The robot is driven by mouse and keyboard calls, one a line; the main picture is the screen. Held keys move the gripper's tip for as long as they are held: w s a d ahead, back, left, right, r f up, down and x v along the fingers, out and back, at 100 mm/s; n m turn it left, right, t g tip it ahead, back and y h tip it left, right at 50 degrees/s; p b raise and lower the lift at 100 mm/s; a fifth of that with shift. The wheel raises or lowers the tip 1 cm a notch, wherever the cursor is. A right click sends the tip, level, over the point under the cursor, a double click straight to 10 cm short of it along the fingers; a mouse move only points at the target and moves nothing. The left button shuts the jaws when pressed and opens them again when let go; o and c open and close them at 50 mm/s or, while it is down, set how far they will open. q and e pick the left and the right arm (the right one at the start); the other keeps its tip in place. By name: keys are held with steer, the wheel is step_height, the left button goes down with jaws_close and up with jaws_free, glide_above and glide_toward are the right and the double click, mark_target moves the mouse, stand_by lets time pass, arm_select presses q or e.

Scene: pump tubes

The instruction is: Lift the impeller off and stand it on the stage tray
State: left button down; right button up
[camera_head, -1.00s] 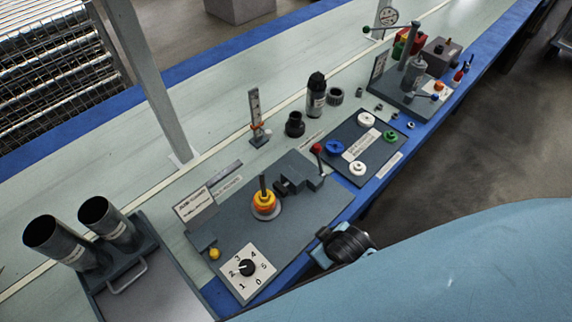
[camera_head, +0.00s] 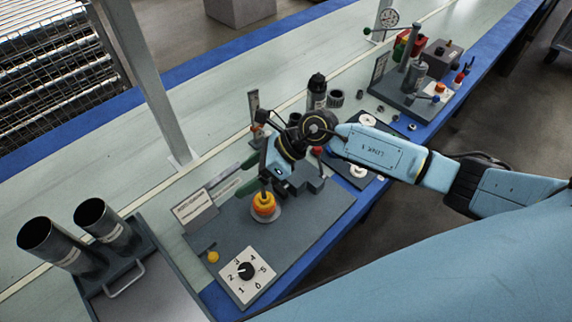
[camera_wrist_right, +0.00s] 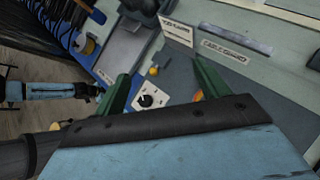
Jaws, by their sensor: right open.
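The orange and yellow impeller (camera_head: 264,204) sits on a pale round base on the grey work plate, around an upright post. My right gripper (camera_head: 251,175) is open and empty above and just behind it, its green fingers apart. In the right wrist view the gripper (camera_wrist_right: 160,85) is spread, and one finger partly hides an orange part (camera_wrist_right: 197,96).
A numbered dial (camera_head: 246,271) and a yellow knob (camera_head: 212,257) are near the impeller. A label stand (camera_head: 195,210) stands behind left. A dark block fixture (camera_head: 303,180) is close on the right. Two dark cylinders stand at far left.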

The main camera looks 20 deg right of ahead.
mark_target(266, 194)
steer(key=w+d+f+n+g+h, duration=0.1)
steer(key=d+f+n+h, duration=0.2)
steer(key=d+h, duration=0.45)
steer(key=shift+y, duration=0.85)
steer(key=x, duration=0.4)
steer(key=d+b+x, duration=0.1)
steer(key=x, duration=0.3)
steer(key=b+x, duration=0.1)
steer(key=x, duration=0.3)
steer(key=shift+d+f, duration=0.15)
steer(key=shift+f, duration=0.4)
arm_select(q)
steer(key=shift+s+a+f, duration=0.1)
steer(key=shift+a+f, duration=1)
arm_select(e)
steer(key=c, duration=1.3)
arm_select(q)
steer(key=shift+w+d, duration=0.15)
steer(key=shift+w, duration=0.1)
steer(key=shift+s+r+p, duration=0.15)
steer(key=shift+r+p, duration=0.25)
steer(key=shift+r, duration=0.05)
arm_select(e)
steer(key=shift+r, duration=0.65)
